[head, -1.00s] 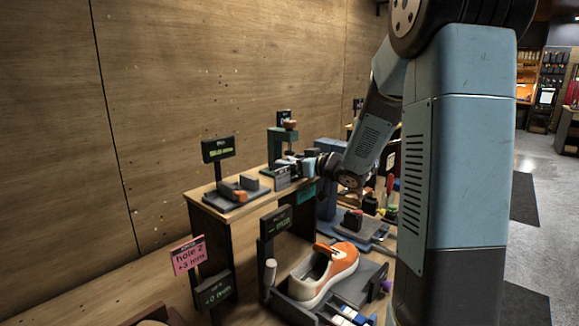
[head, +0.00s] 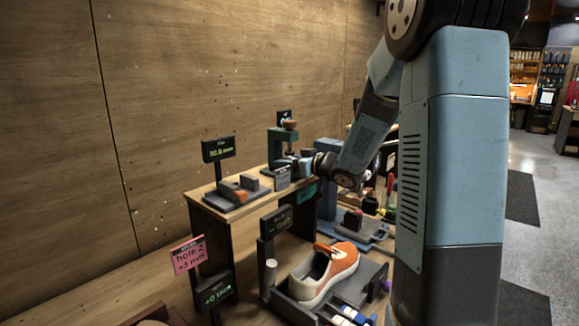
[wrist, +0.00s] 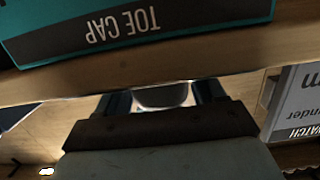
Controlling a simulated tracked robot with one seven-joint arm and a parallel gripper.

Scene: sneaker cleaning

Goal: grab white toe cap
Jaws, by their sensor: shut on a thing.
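My gripper (wrist: 162,98) shows at the lower middle of the wrist view, its two dark fingers shut on a small pale, curved piece (wrist: 160,95), which looks like the white toe cap. Only part of that piece shows; the wrist body hides the rest. A teal bin labelled TOE CAP (wrist: 150,28) is at the top of the wrist view, its lettering upside down. In the head view my gripper (head: 300,167) is over the raised wooden shelf, close to the teal bin (head: 306,193); the held piece is too small to make out there.
A grey labelled box (head: 283,178) stands beside the gripper, also at the right of the wrist view (wrist: 298,98). A green press (head: 281,143) stands behind. An orange and white sneaker (head: 325,272) sits in a grey fixture below. A display (head: 217,149) stands at the shelf's left.

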